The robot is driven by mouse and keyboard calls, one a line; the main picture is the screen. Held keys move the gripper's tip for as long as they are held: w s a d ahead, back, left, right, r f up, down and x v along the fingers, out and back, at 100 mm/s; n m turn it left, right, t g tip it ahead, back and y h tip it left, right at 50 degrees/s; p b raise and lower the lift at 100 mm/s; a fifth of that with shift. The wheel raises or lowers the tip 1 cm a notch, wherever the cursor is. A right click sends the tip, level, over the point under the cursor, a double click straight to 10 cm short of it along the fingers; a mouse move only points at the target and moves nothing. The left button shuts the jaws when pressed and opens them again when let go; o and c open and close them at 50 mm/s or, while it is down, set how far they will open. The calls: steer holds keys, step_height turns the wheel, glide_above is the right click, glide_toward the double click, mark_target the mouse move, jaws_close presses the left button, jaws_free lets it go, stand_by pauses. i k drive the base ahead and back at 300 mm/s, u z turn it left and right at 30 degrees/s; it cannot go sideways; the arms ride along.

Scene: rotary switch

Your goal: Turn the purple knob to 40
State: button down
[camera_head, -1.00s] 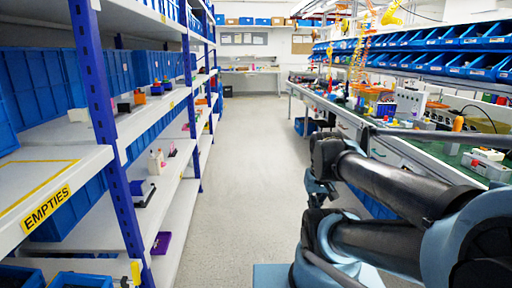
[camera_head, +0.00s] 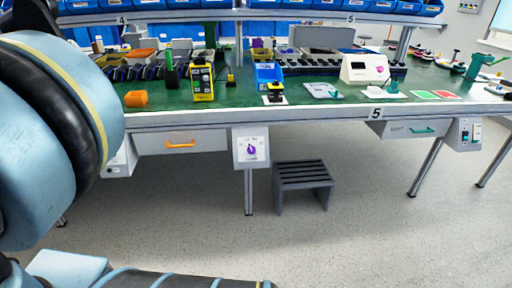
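The purple knob (camera_head: 251,149) sits on a white plate on the front of a light grey box (camera_head: 239,161). The box hangs under the front edge of the workbench, left of the picture's middle. The dial marks are too small to read, so I cannot tell the knob's setting. My arm fills the left side and the bottom left corner of the view, large and close. My gripper is not in view, and nothing is seen touching the knob.
The green-topped workbench (camera_head: 330,97) carries several tools, bins and a white device (camera_head: 364,69). A drawer with an orange handle (camera_head: 180,144) is left of the knob box. Floor in front is clear.

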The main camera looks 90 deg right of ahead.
mark_target(251, 149)
steer(key=z, duration=5.85)
